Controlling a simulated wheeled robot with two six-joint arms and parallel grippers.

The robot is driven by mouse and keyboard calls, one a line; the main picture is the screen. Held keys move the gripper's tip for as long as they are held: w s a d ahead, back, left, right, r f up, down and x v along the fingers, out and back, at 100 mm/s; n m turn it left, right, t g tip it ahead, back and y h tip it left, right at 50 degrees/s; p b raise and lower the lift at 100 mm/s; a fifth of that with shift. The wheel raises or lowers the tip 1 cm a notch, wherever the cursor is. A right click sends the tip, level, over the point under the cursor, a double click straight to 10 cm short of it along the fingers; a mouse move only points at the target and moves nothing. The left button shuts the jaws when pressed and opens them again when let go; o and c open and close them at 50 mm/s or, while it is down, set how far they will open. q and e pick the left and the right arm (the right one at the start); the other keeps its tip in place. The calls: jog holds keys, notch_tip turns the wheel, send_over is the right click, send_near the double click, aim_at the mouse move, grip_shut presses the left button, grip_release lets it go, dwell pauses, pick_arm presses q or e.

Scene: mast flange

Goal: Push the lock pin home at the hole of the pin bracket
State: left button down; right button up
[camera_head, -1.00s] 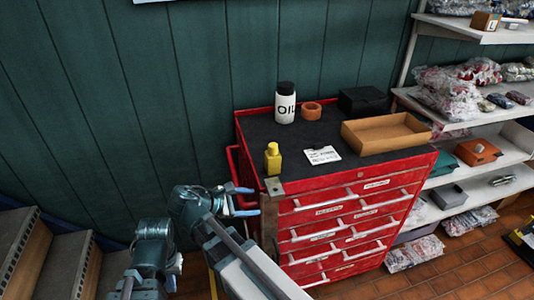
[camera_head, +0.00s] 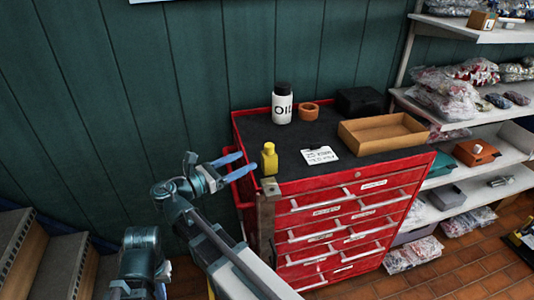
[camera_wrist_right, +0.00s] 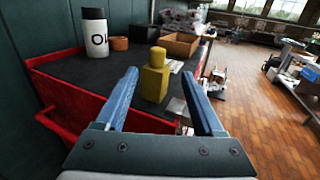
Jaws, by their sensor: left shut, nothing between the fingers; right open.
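A yellow bottle-shaped piece (camera_head: 269,158) stands upright at the front left corner of the red cabinet's top; it also shows in the right wrist view (camera_wrist_right: 154,80). I cannot tell whether it is the lock pin. A brown upright post with a grey top plate (camera_head: 269,188), perhaps the pin bracket, stands at that corner; no hole or pin is clear on it. My right gripper (camera_head: 249,161) is open, its blue fingers left of the yellow piece. In the wrist view the piece appears between and beyond the fingertips.
On the red cabinet (camera_head: 345,205) stand an oil bottle (camera_head: 282,104), an orange ring (camera_head: 308,107), a black box (camera_head: 360,101), an open tan tray (camera_head: 384,133) and a white card (camera_head: 320,154). Shelves (camera_head: 490,135) stand right. The green wall is close behind.

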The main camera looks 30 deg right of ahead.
aim_at(266, 151)
jog(key=d, duration=0.2)
jog(key=w+d, duration=0.1)
jog(key=d, duration=0.5)
jog(key=shift+w+d, duration=0.2)
jog(key=shift+d, duration=0.05)
jog(key=shift+w+d, duration=0.2)
jog(key=shift+d, duration=0.65)
jog(key=shift+w+d, duration=0.2)
jog(key=shift+d, duration=0.65)
jog(key=shift+w+d, duration=0.2)
jog(key=shift+d, duration=0.65)
grip_shut()
